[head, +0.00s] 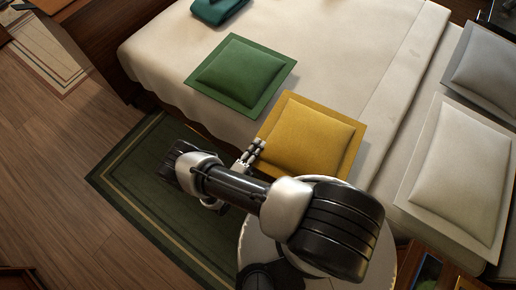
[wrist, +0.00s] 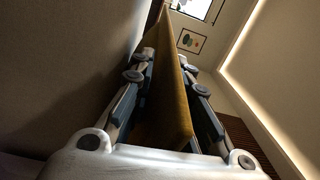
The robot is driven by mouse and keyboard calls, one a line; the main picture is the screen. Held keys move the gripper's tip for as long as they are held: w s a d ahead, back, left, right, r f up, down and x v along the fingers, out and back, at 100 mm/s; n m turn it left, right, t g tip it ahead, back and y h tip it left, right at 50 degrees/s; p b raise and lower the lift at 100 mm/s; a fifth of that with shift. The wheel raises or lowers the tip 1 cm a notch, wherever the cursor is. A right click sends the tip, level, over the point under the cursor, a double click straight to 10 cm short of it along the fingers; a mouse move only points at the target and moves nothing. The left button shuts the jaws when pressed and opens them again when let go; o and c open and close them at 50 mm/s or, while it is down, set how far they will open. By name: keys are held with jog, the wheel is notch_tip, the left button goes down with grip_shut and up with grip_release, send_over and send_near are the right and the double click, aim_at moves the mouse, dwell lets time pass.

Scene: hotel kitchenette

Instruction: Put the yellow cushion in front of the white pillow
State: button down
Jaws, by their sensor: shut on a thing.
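The yellow cushion (head: 308,137) is at the bed's near edge in the head view, between the green cushion and the white pillow. My gripper (head: 258,147) is at the cushion's left near edge. In the wrist view the cushion (wrist: 166,95) stands between the two fingers of my gripper (wrist: 168,80), which are shut on it. The white pillow (head: 462,170) lies at the right end of the bed. Whether the cushion touches the bed is hard to tell.
A green cushion (head: 240,71) lies on the bed (head: 340,50) left of the yellow one. A grey pillow (head: 486,62) lies beyond the white pillow. A folded teal cloth (head: 217,9) is at the top. A green rug (head: 150,185) covers the floor beside the bed. Bare sheet lies between yellow cushion and white pillow.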

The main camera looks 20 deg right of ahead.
jog(key=c, duration=1.5)
grip_release()
jog(key=shift+f, duration=0.1)
jog(key=shift+s+a, duration=0.2)
jog(key=shift+a, duration=0.15)
jog(key=p+v, duration=0.1)
jog(key=v, duration=1)
jog(key=shift+s+a, duration=0.1)
jog(key=shift+s, duration=0.05)
